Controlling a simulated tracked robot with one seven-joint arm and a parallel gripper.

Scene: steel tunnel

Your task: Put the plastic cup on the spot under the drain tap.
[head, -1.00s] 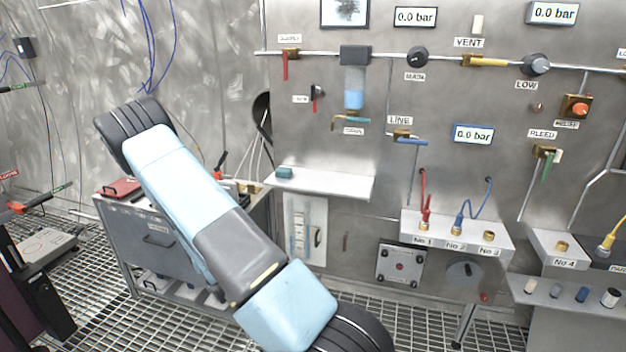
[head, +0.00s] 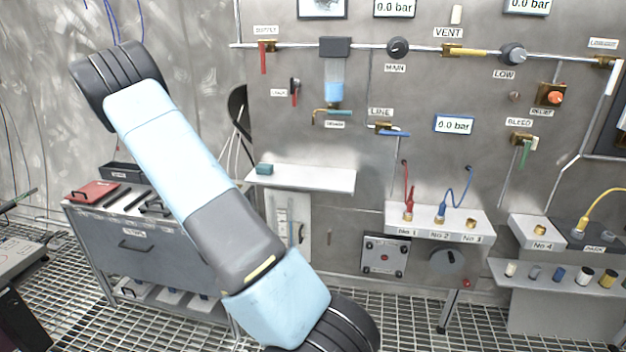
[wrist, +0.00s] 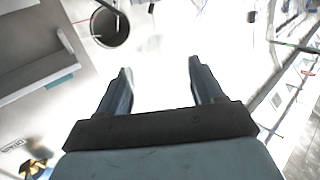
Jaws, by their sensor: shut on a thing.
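The drain tap (head: 333,113), with a teal handle and brass end, sits on the wall below a blue-filled clear bowl (head: 334,88). A pale shelf (head: 318,182) juts from the wall below it; a marked spot cannot be made out. My gripper (wrist: 162,78) shows in the wrist view with its two dark fingers apart, closed on the plastic cup (wrist: 160,90). The cup is washed out against the bright white, so its outline and tilt cannot be told. In the head view my arm crosses the left half, and the gripper and cup do not show.
A small teal block (head: 264,169) lies on the shelf's left end. A grey tool cart (head: 140,245) with a red item on top stands at left. A socket box (head: 440,222) with red and blue leads is right of the shelf. A dark round opening (wrist: 110,28) shows in the wrist view.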

